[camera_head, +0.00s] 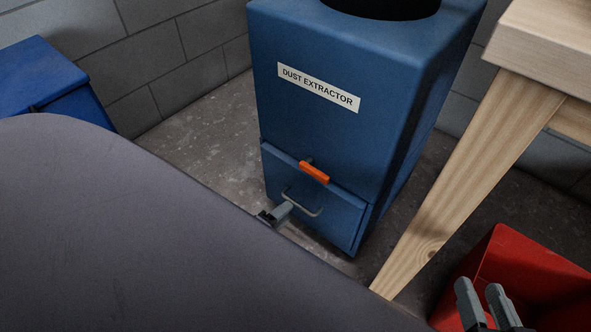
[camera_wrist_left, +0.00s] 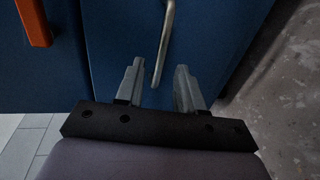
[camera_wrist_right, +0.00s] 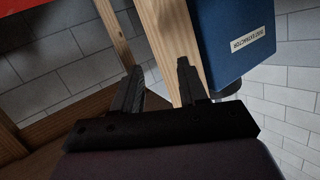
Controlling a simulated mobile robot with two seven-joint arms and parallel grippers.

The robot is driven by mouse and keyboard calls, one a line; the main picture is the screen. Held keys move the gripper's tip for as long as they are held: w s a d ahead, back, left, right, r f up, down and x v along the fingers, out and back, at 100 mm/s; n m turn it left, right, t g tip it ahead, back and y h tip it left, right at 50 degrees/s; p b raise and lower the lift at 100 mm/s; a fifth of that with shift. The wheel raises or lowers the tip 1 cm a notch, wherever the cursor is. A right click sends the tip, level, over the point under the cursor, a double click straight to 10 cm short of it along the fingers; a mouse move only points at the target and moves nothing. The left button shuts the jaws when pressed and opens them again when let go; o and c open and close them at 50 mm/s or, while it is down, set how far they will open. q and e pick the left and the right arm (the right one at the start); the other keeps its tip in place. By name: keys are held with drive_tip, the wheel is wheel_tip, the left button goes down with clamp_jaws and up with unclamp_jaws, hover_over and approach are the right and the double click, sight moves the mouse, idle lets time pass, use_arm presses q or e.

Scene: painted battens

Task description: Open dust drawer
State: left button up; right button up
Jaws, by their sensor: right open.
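The blue dust extractor (camera_head: 310,130) stands on the floor with a drawer front (camera_head: 338,228) low on its face. A grey bow handle (camera_head: 318,212) is on the drawer front; it also shows in the left wrist view (camera_wrist_left: 166,35). An orange latch (camera_head: 314,172) sits at the drawer's top edge and shows in the left wrist view (camera_wrist_left: 33,20). My left gripper (camera_head: 286,208) is at the handle's left end, fingers apart, with the handle's end between or just beyond the tips (camera_wrist_left: 158,68). I cannot tell whether they touch. My right gripper (camera_head: 483,287) is open and empty, lower right.
A wooden table leg (camera_head: 455,170) stands right of the extractor. A red bin (camera_head: 520,265) is on the floor near my right gripper. A blue box (camera_head: 40,75) is at the far left. Bare floor (camera_head: 205,125) lies left of the extractor, by the block wall.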

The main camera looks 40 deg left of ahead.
use_arm(q)
drive_tip(key=b+x, duration=0.1)
drive_tip(key=x, duration=0.3)
drive_tip(key=shift+w+f, duration=0.1)
use_arm(e)
drive_tip(key=shift+s+d+n+t, duration=0.2)
drive_tip(key=shift+d+n+t, duration=0.15)
drive_tip(key=shift+d, duration=0.2)
use_arm(q)
clamp_jaws()
